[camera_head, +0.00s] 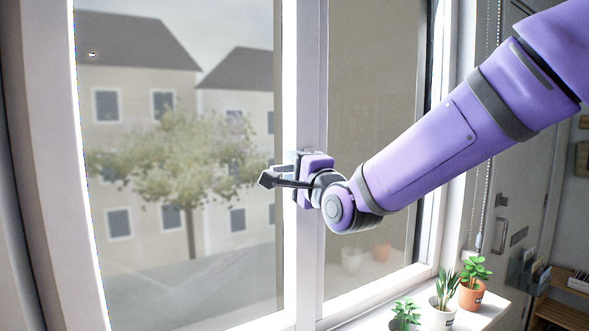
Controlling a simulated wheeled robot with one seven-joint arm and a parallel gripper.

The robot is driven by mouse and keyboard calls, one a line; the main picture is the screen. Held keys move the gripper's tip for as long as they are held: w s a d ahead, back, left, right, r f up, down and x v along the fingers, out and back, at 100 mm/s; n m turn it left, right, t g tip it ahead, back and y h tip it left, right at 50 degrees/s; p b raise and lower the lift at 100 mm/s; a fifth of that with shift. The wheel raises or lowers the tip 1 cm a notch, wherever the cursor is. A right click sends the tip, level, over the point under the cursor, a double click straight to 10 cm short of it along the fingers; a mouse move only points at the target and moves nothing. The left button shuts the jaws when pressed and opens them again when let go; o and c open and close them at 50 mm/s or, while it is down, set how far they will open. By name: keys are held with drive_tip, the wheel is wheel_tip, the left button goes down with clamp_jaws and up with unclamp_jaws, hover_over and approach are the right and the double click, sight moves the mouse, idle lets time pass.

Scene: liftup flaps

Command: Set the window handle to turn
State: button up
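The window (311,80) has a white frame with a central upright between two panes. A dark lever-like piece (268,179) sticks out to the left at the central upright and looks like the window handle. It lies roughly level, in front of the left pane. My purple and dark gripper (308,170) is at the central upright, right beside this piece and overlapping it. The gripper and wrist hide the handle's base. I cannot tell whether the fingers touch or close around the handle.
Several potted plants stand on the white sill at the lower right, among them one in an orange pot (471,294) and one in a white pot (441,314). A beaded cord (484,190) hangs at the right. A door (520,200) and wooden shelf (560,300) are farther right.

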drive_tip(key=shift+s, duration=0.1)
drive_tip(key=v, duration=1)
drive_tip(key=shift+s+d, duration=0.2)
drive_tip(key=shift+d, duration=0.1)
drive_tip(key=shift+f, duration=0.15)
drive_tip(key=s+d+f+n+g+h, duration=0.25)
drive_tip(key=d+h, duration=0.25)
drive_tip(key=d, duration=0.4)
drive_tip(key=s+d+f+n+g+h, duration=0.2)
drive_tip(key=s+d+n+h, duration=0.15)
drive_tip(key=d, duration=0.55)
drive_tip(key=s+d+f+n+g+h, duration=0.1)
drive_tip(key=s+d+n+g, duration=0.1)
drive_tip(key=s+d, duration=0.3)
drive_tip(key=s+d+f+n+g+h, duration=0.1)
drive_tip(key=s+d+g, duration=0.4)
drive_tip(key=s, duration=0.5)
drive_tip(key=shift+s+f+n+h, duration=0.4)
drive_tip(key=shift+f+n, duration=0.45)
drive_tip(key=shift+n, duration=0.25)
